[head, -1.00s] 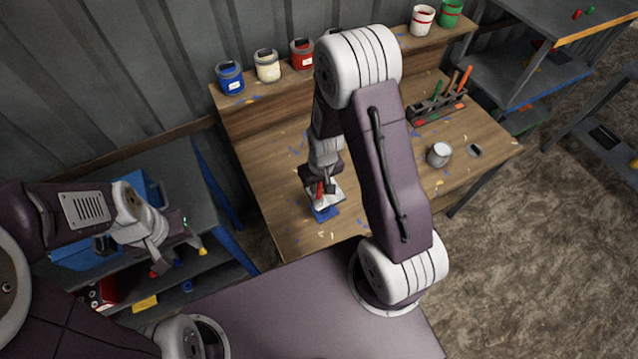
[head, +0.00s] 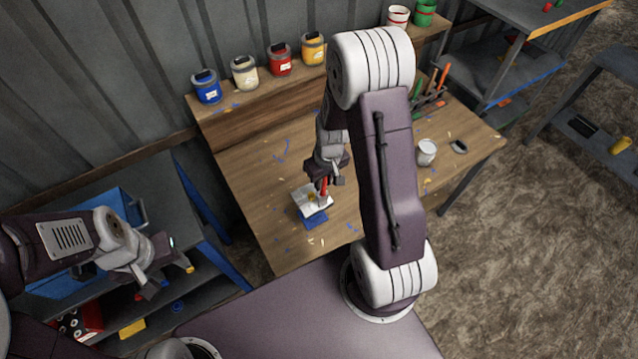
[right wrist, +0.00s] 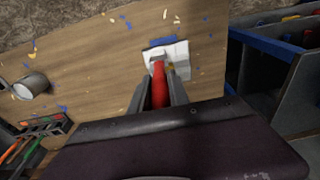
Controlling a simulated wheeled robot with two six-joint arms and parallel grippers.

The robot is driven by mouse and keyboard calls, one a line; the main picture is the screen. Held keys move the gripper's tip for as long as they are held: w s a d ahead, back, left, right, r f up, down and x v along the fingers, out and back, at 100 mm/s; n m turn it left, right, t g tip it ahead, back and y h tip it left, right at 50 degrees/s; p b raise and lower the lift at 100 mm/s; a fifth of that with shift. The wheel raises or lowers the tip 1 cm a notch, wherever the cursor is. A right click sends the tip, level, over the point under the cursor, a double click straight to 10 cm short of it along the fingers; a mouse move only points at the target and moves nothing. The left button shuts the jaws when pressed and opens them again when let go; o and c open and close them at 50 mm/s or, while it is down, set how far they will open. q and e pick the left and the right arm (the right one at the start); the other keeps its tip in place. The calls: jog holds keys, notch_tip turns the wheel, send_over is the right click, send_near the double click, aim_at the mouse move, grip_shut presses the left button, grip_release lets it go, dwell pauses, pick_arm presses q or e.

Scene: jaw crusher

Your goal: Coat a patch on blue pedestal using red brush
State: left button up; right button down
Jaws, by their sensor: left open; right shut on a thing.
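The blue pedestal (head: 315,220) stands on the wooden table and carries a white panel (head: 306,200) with a small yellow patch. The pedestal's blue edge also shows in the right wrist view (right wrist: 163,42). My right gripper (head: 325,181) is shut on the red brush (head: 323,190) just above the white panel. In the right wrist view the red brush (right wrist: 159,85) sits between the two fingers, its tip over or at the panel. I cannot tell whether the bristles touch. My left gripper (head: 155,278) is open and empty at the left, away from the table.
Paint cans, blue (head: 207,88), cream (head: 245,73), red (head: 281,61) and yellow (head: 313,50), stand on the back ledge. A grey-white cup (head: 427,152) and a brush rack (head: 428,105) stand right on the table (head: 260,170). The front left tabletop is mostly clear.

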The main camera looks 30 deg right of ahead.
jog(key=shift+w+d+b, duration=0.15)
jog(key=shift+d+b, duration=0.2)
jog(key=shift+d, duration=1.25)
jog(key=shift+r, duration=0.1)
notch_tip(320, 180, up, 5)
jog(key=p, duration=0.4)
